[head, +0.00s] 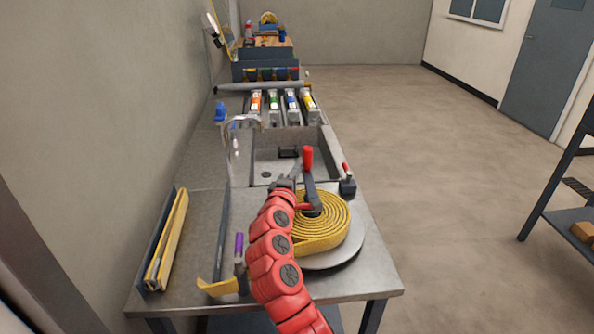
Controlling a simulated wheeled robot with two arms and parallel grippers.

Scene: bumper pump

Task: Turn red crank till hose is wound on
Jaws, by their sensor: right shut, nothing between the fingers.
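The crank has an upright red handle (308,158) on a dark arm (311,190), above the middle of the winder. A yellow hose (335,222) lies in a flat coil of several turns on a round grey plate (348,250). Its loose end (216,287) extends left on the table, and part of the hose is hidden behind my red arm. My right gripper (288,182) is shut and empty, just left of the crank arm; whether it touches it I cannot tell. My left gripper is not in view.
A purple-handled part (239,246) stands left of my arm. A tray with yellow strips (168,238) lies at the table's left. Behind the winder are a sink (262,152) and a small red-knobbed lever box (347,184).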

